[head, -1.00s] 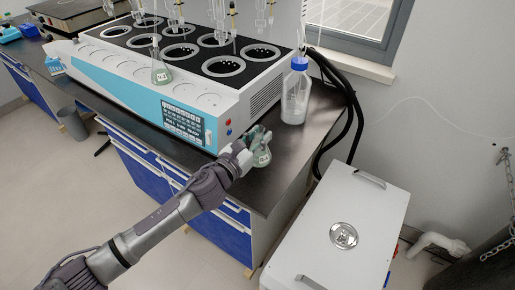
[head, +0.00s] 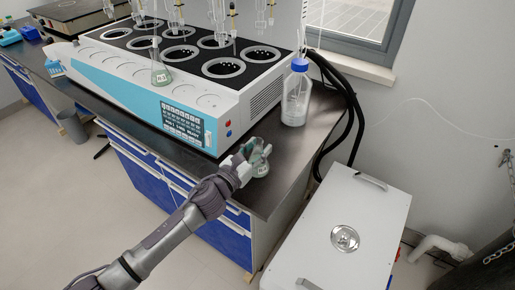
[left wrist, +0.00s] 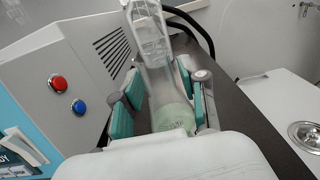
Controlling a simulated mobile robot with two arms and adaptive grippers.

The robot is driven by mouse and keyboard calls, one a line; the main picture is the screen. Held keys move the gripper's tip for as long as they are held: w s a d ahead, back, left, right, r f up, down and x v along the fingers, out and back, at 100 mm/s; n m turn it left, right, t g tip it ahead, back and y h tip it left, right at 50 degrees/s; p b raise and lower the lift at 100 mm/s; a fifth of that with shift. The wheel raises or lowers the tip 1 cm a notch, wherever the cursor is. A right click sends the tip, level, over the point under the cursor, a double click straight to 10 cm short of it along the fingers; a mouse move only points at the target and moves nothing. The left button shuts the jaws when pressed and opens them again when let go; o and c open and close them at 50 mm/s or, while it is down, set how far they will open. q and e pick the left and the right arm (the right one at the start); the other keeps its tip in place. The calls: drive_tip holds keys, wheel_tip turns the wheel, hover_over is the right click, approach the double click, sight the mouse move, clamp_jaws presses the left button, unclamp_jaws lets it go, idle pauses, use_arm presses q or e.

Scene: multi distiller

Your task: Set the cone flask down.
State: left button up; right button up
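The cone flask (head: 262,170) is clear glass with pale green liquid and a label. In the head view it is upright low at the bench's front right corner; I cannot tell if its base touches the top. My left gripper (head: 257,150) is around its upper part. In the left wrist view the flask (left wrist: 168,108) stands between the teal finger pads of my left gripper (left wrist: 162,92), which appear closed against the glass. The fingers hide part of it. My right gripper is not in view.
The white and blue distiller (head: 190,95) stands left on the dark bench (head: 290,150). Another flask (head: 161,75) stands on its front ledge. A blue-capped bottle (head: 295,98) is behind my gripper. A white cabinet (head: 335,225) is right of the bench. Bench around the flask is clear.

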use_arm(q)
drive_tip(key=shift+o, duration=0.4)
drive_tip(key=shift+s+a+r, duration=0.1)
drive_tip(key=v, duration=1)
drive_tip(key=shift+s+a+b, duration=0.2)
drive_tip(key=shift+s+b, duration=0.1)
drive_tip(key=shift+s+a, duration=0.3)
drive_tip(key=shift+s, duration=0.2)
